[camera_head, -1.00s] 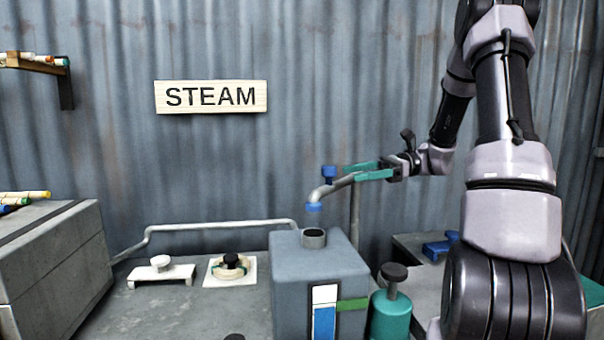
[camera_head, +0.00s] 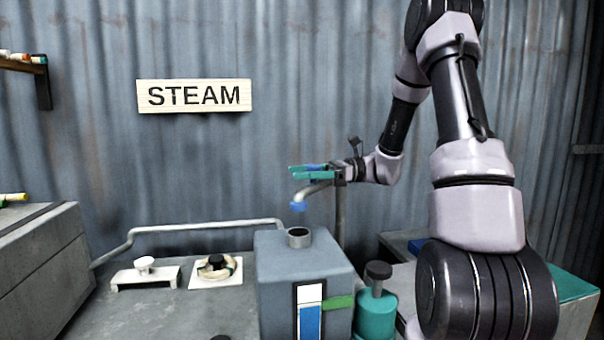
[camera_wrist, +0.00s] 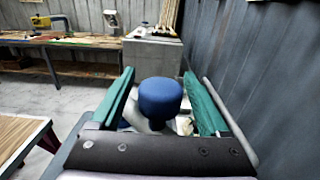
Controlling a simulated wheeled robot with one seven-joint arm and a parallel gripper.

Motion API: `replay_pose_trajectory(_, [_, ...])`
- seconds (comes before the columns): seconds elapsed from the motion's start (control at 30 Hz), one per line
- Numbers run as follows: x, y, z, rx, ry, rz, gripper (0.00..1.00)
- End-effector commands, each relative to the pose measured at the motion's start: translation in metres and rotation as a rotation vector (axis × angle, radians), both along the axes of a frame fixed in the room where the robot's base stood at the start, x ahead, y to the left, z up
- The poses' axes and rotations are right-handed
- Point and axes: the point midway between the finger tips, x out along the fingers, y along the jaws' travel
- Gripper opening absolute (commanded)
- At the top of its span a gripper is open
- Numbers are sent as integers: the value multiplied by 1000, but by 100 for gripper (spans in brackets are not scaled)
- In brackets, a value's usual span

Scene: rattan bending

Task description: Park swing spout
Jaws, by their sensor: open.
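The swing spout (camera_head: 318,190) is a grey bent pipe on an upright post, with a blue tip (camera_head: 298,206). The tip hangs above the open round filler neck (camera_head: 299,237) of the grey-blue tank (camera_head: 300,270). My gripper (camera_head: 306,172) is open, its green fingers reaching left at the spout's top. In the wrist view the spout's blue knob (camera_wrist: 160,98) stands between the two spread fingers, with gaps on both sides. In the head view the fingers mostly hide this knob.
A green canister (camera_head: 376,312) with a dark knob stands right of the tank. A white valve block (camera_head: 145,272) and a dark knob on a white plate (camera_head: 216,272) are left of it. A pipe (camera_head: 200,225) runs along the corrugated wall.

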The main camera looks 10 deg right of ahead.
Motion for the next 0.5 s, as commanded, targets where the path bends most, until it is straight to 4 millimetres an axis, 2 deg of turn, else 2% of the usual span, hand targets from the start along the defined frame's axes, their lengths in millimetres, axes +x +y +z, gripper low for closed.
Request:
replay_pose_trajectory(0.27, [0,2,0,0,0,0,79])
replay_pose_trajectory(0.47, [0,2,0,0,0,0,6])
replay_pose_trajectory(0.5, [0,2,0,0,0,0,0])
